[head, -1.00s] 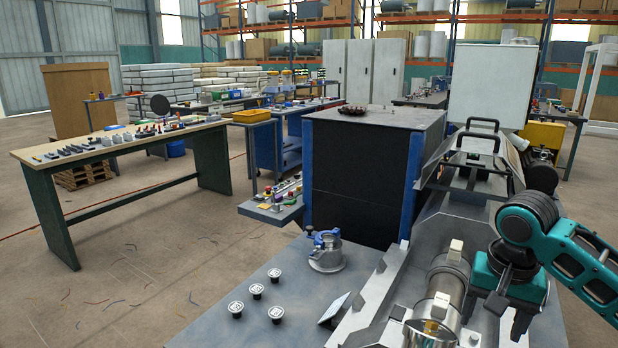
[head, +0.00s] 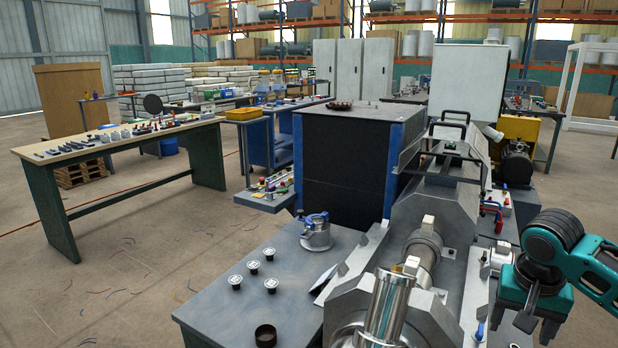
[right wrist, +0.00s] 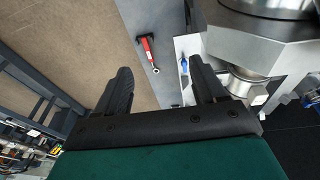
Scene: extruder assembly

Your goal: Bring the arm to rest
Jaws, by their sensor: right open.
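My right arm (head: 585,262), teal with black joints, comes in from the right edge of the head view. Its right gripper (head: 537,326) hangs at the lower right, to the right of the extruder's metal barrel (head: 425,248). In the right wrist view its two black fingers (right wrist: 160,70) stand wide apart with nothing between them. The gripper is open and empty. A red-handled tool with a ring end (right wrist: 148,50) lies on a grey surface beyond the fingers, apart from them. My left gripper is not in view.
A shiny cylinder (head: 385,308) stands tilted at the machine's front. The grey bench (head: 215,318) holds several black-and-white round parts, a blue-and-silver clamp-like part (head: 316,233) and a dark ring (head: 265,336). A long worktable (head: 130,148) stands left.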

